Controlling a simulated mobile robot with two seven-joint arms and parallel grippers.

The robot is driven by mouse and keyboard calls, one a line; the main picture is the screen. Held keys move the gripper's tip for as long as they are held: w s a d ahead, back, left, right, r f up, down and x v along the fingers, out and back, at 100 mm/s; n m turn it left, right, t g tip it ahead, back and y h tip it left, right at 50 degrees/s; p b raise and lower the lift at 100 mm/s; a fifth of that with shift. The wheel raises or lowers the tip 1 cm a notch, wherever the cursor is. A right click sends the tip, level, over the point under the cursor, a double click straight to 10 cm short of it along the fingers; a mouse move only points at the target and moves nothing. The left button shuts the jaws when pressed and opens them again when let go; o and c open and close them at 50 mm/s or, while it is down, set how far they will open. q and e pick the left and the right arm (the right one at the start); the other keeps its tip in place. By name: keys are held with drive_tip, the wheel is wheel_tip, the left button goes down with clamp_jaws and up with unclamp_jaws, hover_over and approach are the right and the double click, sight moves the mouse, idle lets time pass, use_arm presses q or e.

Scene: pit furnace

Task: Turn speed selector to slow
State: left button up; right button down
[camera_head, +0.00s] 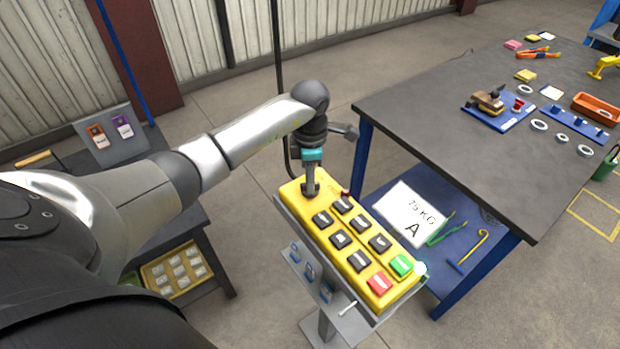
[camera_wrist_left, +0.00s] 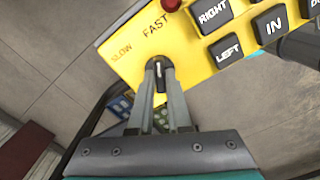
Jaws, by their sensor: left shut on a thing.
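The yellow control box (camera_head: 350,235) sits on a grey stand in the middle of the head view, with several black buttons, a green one and a red one. My left gripper (camera_head: 311,190) comes down onto its far left end. In the left wrist view my left gripper (camera_wrist_left: 159,68) is shut on the speed selector (camera_wrist_left: 160,84), a small dark knob with a pale mark. The words SLOW and FAST are printed on the yellow face beyond it, SLOW to the left. Most of the selector is hidden between the fingers. My right gripper is not in view.
A large dark table (camera_head: 440,110) with blue legs stands to the right, holding tools and rings. A white sign (camera_head: 410,214) reading 75 KG A is on its lower shelf. A red button (camera_wrist_left: 171,4) is near the selector. Open floor lies behind the box.

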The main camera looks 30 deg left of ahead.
use_arm(q)
clamp_jaws()
drive_tip(key=shift+n, duration=0.3)
drive_tip(key=n+p, duration=0.1)
drive_tip(key=n, duration=0.4)
drive_tip(key=n+p, duration=0.1)
drive_tip(key=n, duration=0.5)
idle(0.4)
drive_tip(key=shift+n, duration=0.4)
drive_tip(key=o, duration=0.6)
unclamp_jaws()
